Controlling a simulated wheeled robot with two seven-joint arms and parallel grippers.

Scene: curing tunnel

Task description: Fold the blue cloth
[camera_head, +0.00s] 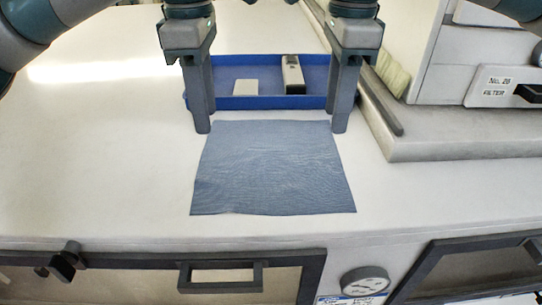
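The blue cloth (270,170) lies spread out on the white worktop in the middle of the view, almost flat, with faint wrinkles and a slightly wavy near edge. My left gripper (202,131) points down at the cloth's far left corner. My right gripper (339,131) points down at its far right corner. The fingertips overlap or sit just beside these corners, and I cannot tell whether they touch the cloth. On each gripper the fingers line up in the view, so the gap between them is hidden.
A blue tray (262,103) stands just behind the cloth, holding a white block (245,87) and a dark-and-silver object (293,74). A grey raised ledge (460,145) and machine housing are at right. The worktop (90,150) is clear at left.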

